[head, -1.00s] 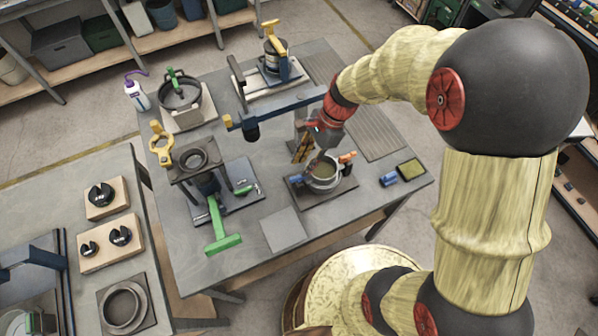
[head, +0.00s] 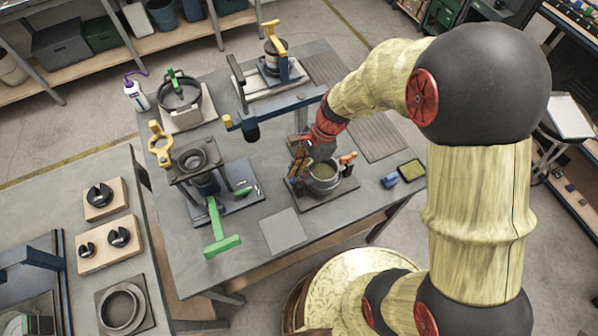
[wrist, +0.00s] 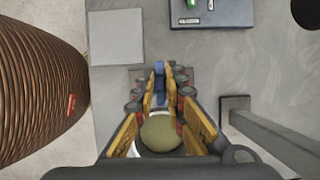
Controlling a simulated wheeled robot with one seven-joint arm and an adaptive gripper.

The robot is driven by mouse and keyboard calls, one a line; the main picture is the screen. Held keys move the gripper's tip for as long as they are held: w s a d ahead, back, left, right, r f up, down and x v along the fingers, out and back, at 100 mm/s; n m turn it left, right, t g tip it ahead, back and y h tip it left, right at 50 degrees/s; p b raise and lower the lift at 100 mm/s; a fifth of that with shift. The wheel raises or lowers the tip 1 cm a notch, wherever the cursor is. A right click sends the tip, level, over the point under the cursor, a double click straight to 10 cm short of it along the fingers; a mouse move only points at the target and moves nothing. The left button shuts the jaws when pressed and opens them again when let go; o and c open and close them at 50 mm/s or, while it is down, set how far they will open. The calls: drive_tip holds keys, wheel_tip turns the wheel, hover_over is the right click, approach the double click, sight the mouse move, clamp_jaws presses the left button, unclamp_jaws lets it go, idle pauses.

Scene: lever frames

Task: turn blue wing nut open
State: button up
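The blue wing nut (wrist: 159,68) shows in the wrist view as a narrow upright blue piece between my fingertips. In the head view my gripper hides it. My gripper (head: 301,160) is at the left side of a round metal pot (head: 338,179). In the wrist view, my gripper's (wrist: 160,84) yellow-padded fingers stand on both sides of the nut with a narrow gap. I cannot tell whether they touch it. The pot's olive-coloured inside (wrist: 160,132) lies between the finger bases. An orange wing nut (head: 348,157) is on the pot's right side.
A blue piece (head: 389,181) and a yellow-topped block (head: 411,170) lie right of the pot. A flat grey plate (head: 283,231) lies to its left front. A dark blue beam (head: 275,111) reaches across behind. A green-handled fixture (head: 220,243) stands to the left.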

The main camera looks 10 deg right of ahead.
clamp_jaws()
drive_tip(key=shift+r+n+p, duration=0.1)
drive_tip(key=shift+n+p, duration=0.2)
drive_tip(key=shift+n, duration=0.1)
drive_tip(key=shift+n+g+p, duration=0.55)
drive_tip(key=shift+n+g, duration=0.05)
drive_tip(key=shift+n, duration=0.5)
drive_tip(key=n+h+p, duration=0.1)
drive_tip(key=n, duration=0.2)
drive_tip(key=n+g+h+p, duration=0.1)
drive_tip(key=n, duration=0.2)
drive_tip(key=shift+w+a+g+p, duration=0.1)
drive_tip(key=shift+g+p, duration=0.2)
drive_tip(key=n+h+p, duration=0.1)
drive_tip(key=n, duration=0.3)
drive_tip(key=shift+n+h, duration=0.4)
drive_tip(key=shift+n+h+p, duration=0.6)
drive_tip(key=shift+n+h, duration=0.2)
drive_tip(key=shift+n, duration=1.2)
drive_tip(key=shift+o, duration=2.4)
unclamp_jaws()
